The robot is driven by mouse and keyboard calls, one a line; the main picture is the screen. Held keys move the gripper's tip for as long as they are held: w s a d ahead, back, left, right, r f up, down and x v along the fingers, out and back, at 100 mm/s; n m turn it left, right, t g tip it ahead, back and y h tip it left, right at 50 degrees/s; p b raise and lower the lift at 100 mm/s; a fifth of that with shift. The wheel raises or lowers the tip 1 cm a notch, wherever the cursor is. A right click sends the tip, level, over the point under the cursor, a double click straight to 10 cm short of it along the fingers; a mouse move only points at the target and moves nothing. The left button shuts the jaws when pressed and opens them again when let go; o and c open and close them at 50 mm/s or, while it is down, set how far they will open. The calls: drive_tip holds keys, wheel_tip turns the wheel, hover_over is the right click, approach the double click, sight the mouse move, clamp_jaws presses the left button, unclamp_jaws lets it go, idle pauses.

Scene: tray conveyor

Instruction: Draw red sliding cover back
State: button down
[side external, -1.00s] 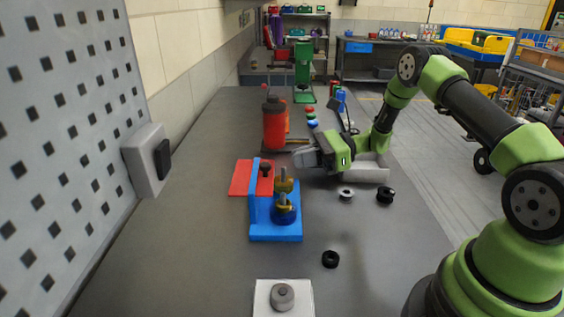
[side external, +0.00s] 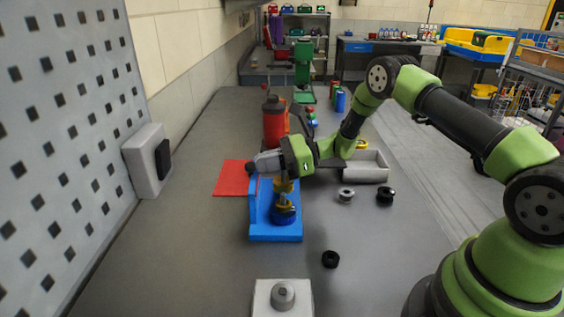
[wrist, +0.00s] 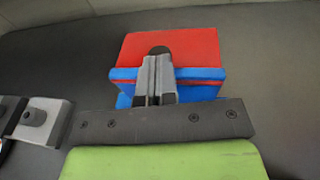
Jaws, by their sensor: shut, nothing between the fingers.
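The red sliding cover (side external: 231,178) is a flat plate sticking out on the left of the blue fixture (side external: 275,234). In the wrist view the red cover (wrist: 195,48) lies beyond the blue wall (wrist: 200,74). Its dark knob (wrist: 160,50) shows just past my fingertips; touching or slightly apart cannot be told. My gripper (side external: 256,165) is shut and empty, low over the fixture's upright wall at the knob. It hides the knob in the side view. The closed fingers also show in the wrist view (wrist: 158,62). A brass fitting (side external: 284,187) stands on the fixture's blue round base.
A red bottle-like container (side external: 273,125) stands behind the gripper. A grey open tray (side external: 366,172) lies right of the fixture, with dark and light rings (side external: 384,196) in front. A white block with a grey knob (side external: 283,296) is nearest.

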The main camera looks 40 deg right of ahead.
drive_tip(key=shift+w+a, duration=0.25)
drive_tip(key=v, duration=1.4)
drive_tip(key=s+a+r+n+g+h, duration=0.4)
drive_tip(key=s+a+r+n+g, duration=0.35)
drive_tip(key=a+r+n, duration=0.45)
drive_tip(key=s+r+n+t+h, duration=0.2)
drive_tip(key=s+r+n+h, duration=0.1)
drive_tip(key=s, duration=0.4)
drive_tip(key=s+a+r+n+t+h, duration=0.1)
drive_tip(key=s+r+n+t+h, duration=0.2)
drive_tip(key=s+n, duration=0.3)
drive_tip(key=shift+s+r+h, duration=0.25)
drive_tip(key=shift+s+h, duration=0.2)
drive_tip(key=shift+h, duration=0.05)
